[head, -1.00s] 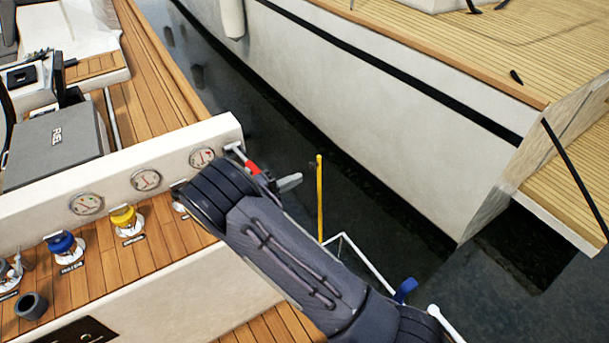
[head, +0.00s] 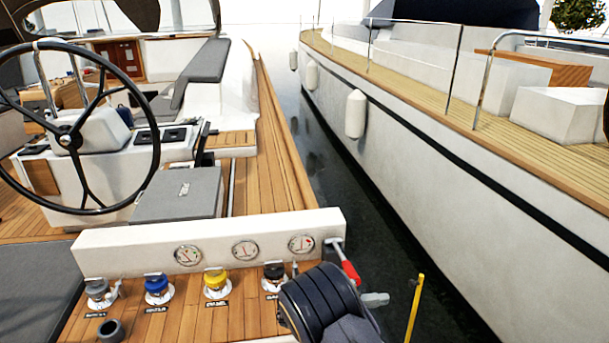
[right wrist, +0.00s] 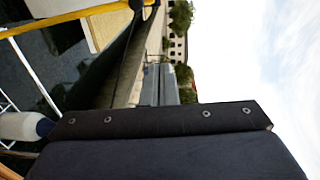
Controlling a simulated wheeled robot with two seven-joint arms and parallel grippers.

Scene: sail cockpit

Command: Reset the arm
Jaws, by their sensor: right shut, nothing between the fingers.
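My right arm (head: 325,300) comes in at the bottom of the head view, beside the end of the white cockpit panel. The pale grey tip of my right gripper (head: 376,299) shows just past my arm link, over the water. It is shut and empty. The rest of this gripper is hidden behind the arm. A red-handled lever (head: 348,270) stands at the panel's right end, close to the gripper; I cannot tell if they touch. The right wrist view shows a dark housing with screws across its lower part. My left gripper is not in view.
A white panel (head: 120,252) with 3 round gauges stands behind several coloured deck fittings, including a yellow one (head: 216,282). A steering wheel (head: 65,140) is at the left. A yellow pole (head: 415,308) rises at the right. Another white hull (head: 450,175) lies across the narrow water.

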